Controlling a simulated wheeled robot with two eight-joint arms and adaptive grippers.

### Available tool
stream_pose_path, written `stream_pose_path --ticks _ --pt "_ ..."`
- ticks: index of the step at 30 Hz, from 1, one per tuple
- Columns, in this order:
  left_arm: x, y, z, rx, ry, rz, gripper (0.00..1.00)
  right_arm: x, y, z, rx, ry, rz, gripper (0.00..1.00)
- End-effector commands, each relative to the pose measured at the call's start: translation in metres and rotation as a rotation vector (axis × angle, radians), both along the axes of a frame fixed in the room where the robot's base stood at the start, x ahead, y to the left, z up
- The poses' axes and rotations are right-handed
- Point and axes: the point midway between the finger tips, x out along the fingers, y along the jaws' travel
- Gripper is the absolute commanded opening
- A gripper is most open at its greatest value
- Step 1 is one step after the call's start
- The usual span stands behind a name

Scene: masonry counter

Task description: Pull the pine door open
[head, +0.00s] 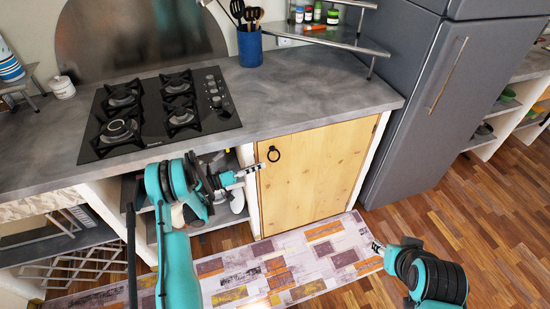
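The pine door (312,178) is a pale wooden panel under the counter, and it looks closed in its white frame. A black ring handle (273,154) hangs near its upper left corner. My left gripper (258,169) is in front of the door's left edge, with its fingertips pointing right, a little left of and below the ring. It appears apart from the ring. Its fingers show as one narrow bar, so their opening is unclear. My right gripper (376,246) is low on the right, over the rug and away from the door; its fingers are too small to judge.
The grey countertop (290,98) with a black gas hob (160,112) lies above the door. A grey fridge (440,100) stands to the right. Open shelves with dishes are left of the door. A patterned rug (300,270) covers clear floor in front.

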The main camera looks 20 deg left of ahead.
Motion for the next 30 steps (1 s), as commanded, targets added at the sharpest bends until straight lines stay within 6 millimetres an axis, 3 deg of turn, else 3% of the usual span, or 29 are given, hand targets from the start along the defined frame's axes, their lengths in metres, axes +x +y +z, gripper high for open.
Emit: stream_pose_path --ticks 5,16,27,28,30 --pt "0.007 -0.009 -0.006 -0.009 -0.015 -0.002 0.3 0.0 0.0 -0.005 0.0 0.0 0.0 0.4" --pt "0.045 -0.05 -0.006 -0.008 -0.012 -0.001 0.3 0.0 0.0 -0.022 0.0 0.0 0.0 0.4" --pt "0.051 -0.056 -0.004 -0.008 -0.012 0.0 0.3 0.0 0.0 -0.023 0.0 0.0 0.0 0.4" --pt "0.051 -0.056 -0.004 -0.008 -0.012 0.0 0.27 0.0 0.0 -0.023 0.0 0.0 0.0 0.4" --pt "0.051 -0.056 -0.004 -0.008 -0.012 0.0 0.09 0.0 0.0 -0.023 0.0 0.0 0.0 0.4"
